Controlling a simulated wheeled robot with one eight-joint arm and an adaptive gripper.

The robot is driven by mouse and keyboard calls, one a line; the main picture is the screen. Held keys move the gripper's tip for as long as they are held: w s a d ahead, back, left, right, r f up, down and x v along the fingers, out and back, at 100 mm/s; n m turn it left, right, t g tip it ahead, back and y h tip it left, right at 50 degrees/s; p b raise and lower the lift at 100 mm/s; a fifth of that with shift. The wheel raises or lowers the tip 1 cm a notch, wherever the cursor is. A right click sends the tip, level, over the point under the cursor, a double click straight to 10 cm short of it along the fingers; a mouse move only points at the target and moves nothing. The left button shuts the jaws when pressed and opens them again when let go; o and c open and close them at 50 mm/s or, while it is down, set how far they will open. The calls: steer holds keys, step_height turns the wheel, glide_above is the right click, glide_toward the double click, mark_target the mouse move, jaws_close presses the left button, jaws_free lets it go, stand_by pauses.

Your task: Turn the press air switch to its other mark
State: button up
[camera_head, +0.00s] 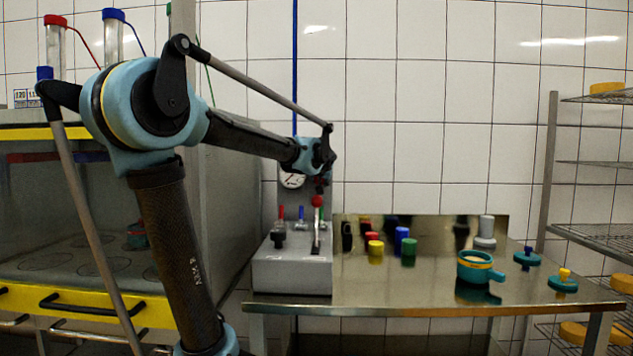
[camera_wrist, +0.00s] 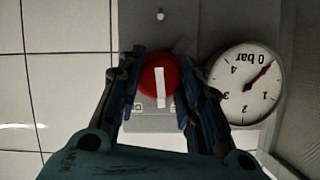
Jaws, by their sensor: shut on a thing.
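The press air switch is a red round knob (camera_wrist: 160,72) with a white bar, on a grey panel in the wrist view. The bar stands upright in that picture, its lower end towards small pale marks below the knob, partly hidden. My gripper (camera_wrist: 161,62) has one dark finger on each side of the knob and is shut on it. In the head view my gripper (camera_head: 322,178) is at the upper part of the grey press (camera_head: 290,272), and it hides the switch. A round gauge (camera_wrist: 243,84) beside the knob has its red needle near 0 bar.
A red-tipped lever (camera_head: 317,201) stands on the press just below my gripper. Several coloured cylinders, a teal mould (camera_head: 481,268) and teal lids stand on the steel table (camera_head: 420,297) to the right.

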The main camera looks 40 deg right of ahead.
steer(key=m+t+y, duration=0.2)
steer(key=m, duration=0.1)
steer(key=shift+f+m, duration=0.1)
steer(key=shift+m, duration=0.3)
steer(key=shift+m+t+y, duration=0.4)
steer(key=shift+m+t, duration=0.6)
steer(key=shift+m, duration=0.6)
steer(key=o, duration=1.1)
steer(key=shift+c, duration=0.2)
